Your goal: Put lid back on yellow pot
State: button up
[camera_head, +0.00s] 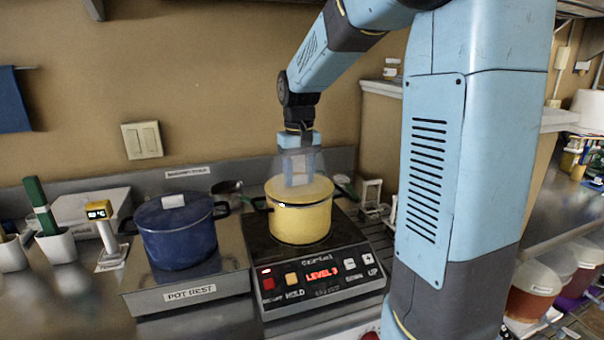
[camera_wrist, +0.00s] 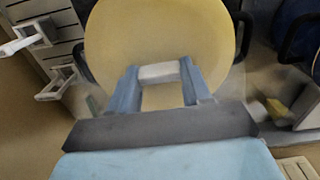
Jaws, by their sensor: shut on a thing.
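The yellow pot (camera_head: 300,222) stands on the hob, with its dark handles out to the sides. Its yellow lid (camera_head: 322,188) lies level at the pot's rim; I cannot tell whether it is fully seated or slightly above it. In the wrist view the lid (camera_wrist: 160,30) fills the top middle and hides the pot's inside. My gripper (camera_head: 299,178) points straight down over the pot. In the wrist view its two fingers (camera_wrist: 160,73) are shut on the lid's pale bar-shaped knob. Faint steam shows around the fingers.
A blue lidded pot (camera_head: 178,237) stands left on the stand marked POT REST (camera_head: 190,294). The hob (camera_head: 318,284) reads LEVEL 3. A thermometer-like device (camera_head: 104,232) and a cup with a green-handled tool (camera_head: 55,246) stand farther left. A small pale rack (camera_head: 372,193) stands right of the pot.

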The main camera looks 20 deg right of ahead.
jog(key=o, duration=1.3)
jog(key=shift+o, duration=0.2)
jog(key=o, duration=0.4)
jog(key=shift+c, duration=0.2)
jog(key=shift+r, duration=0.1)
jog(key=shift+r, duration=3.4)
grip_shut()
